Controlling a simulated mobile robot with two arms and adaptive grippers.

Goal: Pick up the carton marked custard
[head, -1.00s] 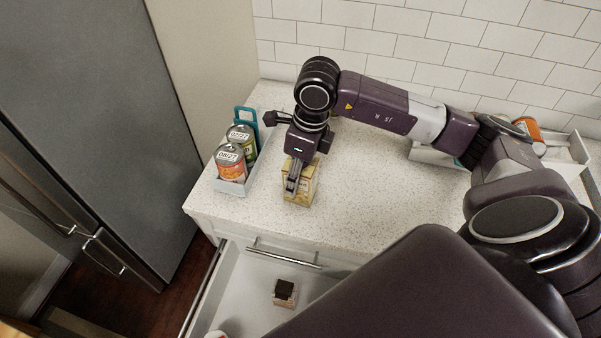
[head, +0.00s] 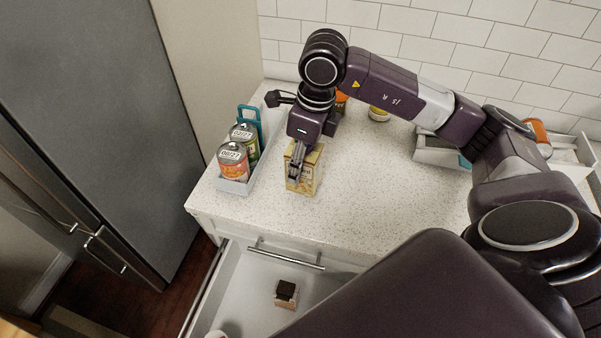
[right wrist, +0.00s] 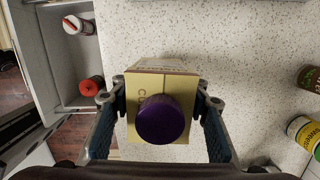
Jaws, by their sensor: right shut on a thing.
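My right gripper (right wrist: 160,112) is shut on a carton (right wrist: 146,86), one finger on each side. In the right wrist view the carton's tan top shows a round purple cap and part of a word starting with "CU"; the rest is hidden by the cap. In the head view the yellowish carton (head: 310,176) is upright under the right gripper (head: 296,172), over the counter near its front edge. I cannot tell how far it is above the counter. My left gripper is not in view.
A blue-handled caddy (head: 233,187) with labelled cans stands left of the carton. An open drawer (head: 250,275) with a small dark-topped item (head: 286,292) is below the counter edge. A white tray (head: 440,153) stands at the right. A yellow can (head: 379,113) stands behind.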

